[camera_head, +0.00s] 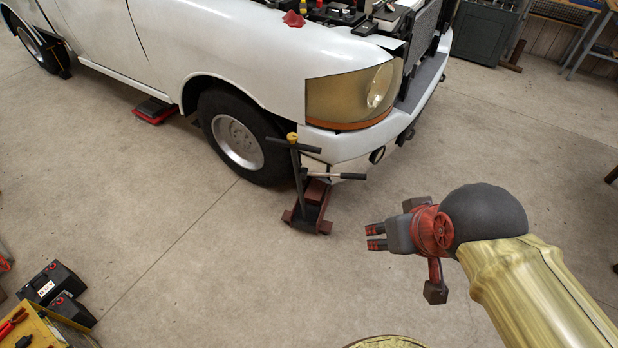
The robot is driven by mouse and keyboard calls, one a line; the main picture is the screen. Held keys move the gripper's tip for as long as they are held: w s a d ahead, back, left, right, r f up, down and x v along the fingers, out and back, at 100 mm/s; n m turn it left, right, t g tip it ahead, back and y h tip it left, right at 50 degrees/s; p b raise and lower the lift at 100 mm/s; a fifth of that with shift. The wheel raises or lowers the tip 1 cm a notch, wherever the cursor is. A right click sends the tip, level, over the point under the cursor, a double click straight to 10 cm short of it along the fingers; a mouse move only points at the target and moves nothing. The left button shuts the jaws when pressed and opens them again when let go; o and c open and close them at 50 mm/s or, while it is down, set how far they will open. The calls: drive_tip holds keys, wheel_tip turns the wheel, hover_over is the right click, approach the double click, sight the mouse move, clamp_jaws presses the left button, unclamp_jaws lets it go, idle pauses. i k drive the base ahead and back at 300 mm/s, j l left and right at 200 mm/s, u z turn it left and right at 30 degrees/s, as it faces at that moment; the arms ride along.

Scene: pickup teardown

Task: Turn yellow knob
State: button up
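A small yellow knob (292,137) sits at the top of the upright dark handle of a floor jack (307,213). The jack stands on the floor by the front corner of a white pickup, next to its front wheel. Dark bars stick out sideways from the handle near the knob. My gripper (375,237) is to the right of the jack and lower in the picture, pointing left. Its two dark fingers with red marks are apart, with a narrow gap and nothing seen between them. It appears clear of the jack and the knob.
The white pickup (240,60) fills the upper left, with its front bumper (345,143) close behind the jack. Dark boxes (52,283) and a yellow tool cart (35,330) are at lower left. A grey cabinet (484,30) stands at the back. The concrete floor between is clear.

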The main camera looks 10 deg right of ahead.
sight(292, 137)
drive_tip(key=i+j+z, duration=0.1)
drive_tip(key=i+j, duration=0.85)
drive_tip(key=i, duration=0.1)
